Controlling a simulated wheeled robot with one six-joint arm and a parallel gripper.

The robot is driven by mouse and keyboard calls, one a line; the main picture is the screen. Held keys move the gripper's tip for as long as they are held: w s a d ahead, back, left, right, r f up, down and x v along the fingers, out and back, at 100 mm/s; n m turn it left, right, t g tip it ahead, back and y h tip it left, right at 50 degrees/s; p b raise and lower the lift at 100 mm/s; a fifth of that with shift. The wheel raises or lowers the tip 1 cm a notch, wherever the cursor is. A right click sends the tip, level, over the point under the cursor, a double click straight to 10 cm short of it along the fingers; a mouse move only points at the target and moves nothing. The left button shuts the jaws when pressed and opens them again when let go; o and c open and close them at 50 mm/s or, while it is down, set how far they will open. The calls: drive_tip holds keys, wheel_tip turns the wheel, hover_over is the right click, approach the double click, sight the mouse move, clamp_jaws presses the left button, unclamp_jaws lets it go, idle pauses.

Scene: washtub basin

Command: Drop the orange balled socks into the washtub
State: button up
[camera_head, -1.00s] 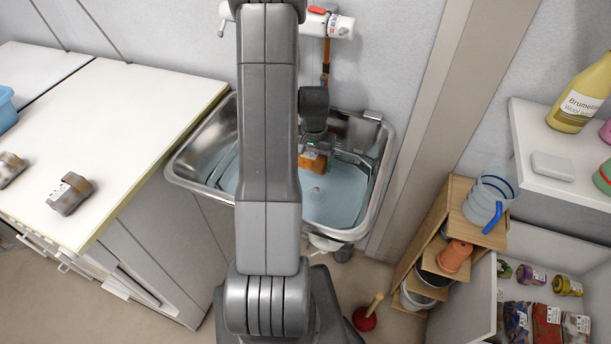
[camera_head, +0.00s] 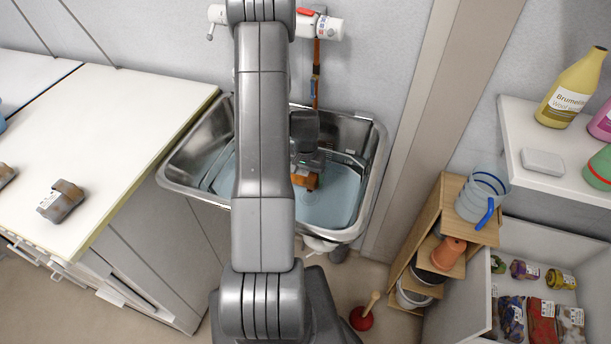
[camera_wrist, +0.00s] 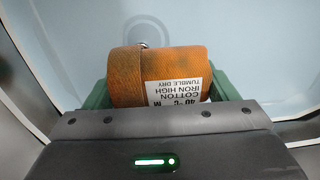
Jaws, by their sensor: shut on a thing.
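The orange balled socks (camera_wrist: 135,77) are held between the green fingers of my gripper (camera_wrist: 160,92) in the wrist view, with a white care label facing the camera. In the head view the orange socks (camera_head: 304,180) show just right of my arm, over the washtub (camera_head: 366,190). The washtub is a steel basin with pale blue water in it. My gripper (camera_head: 306,165) is shut on the socks and partly hidden behind my wrist. I cannot tell whether the socks touch the water.
A white tap (camera_head: 325,27) is on the wall above the basin. A white counter (camera_head: 110,120) with a grey-brown sock bundle (camera_head: 61,201) is at left. A wooden step shelf (camera_head: 428,235) and a red plunger (camera_head: 362,317) are at right.

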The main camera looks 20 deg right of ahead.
drive_tip(key=shift+f+b, duration=0.45)
drive_tip(key=shift+f, duration=0.05)
drive_tip(key=o, duration=0.9)
drive_tip(key=shift+o, duration=0.2)
drive_tip(key=shift+r, duration=0.1)
drive_tip(key=shift+r+p, duration=0.4)
drive_tip(key=shift+p, duration=0.15)
wheel_tip(320, 180, up, 12)
drive_tip(key=shift+r, duration=0.15)
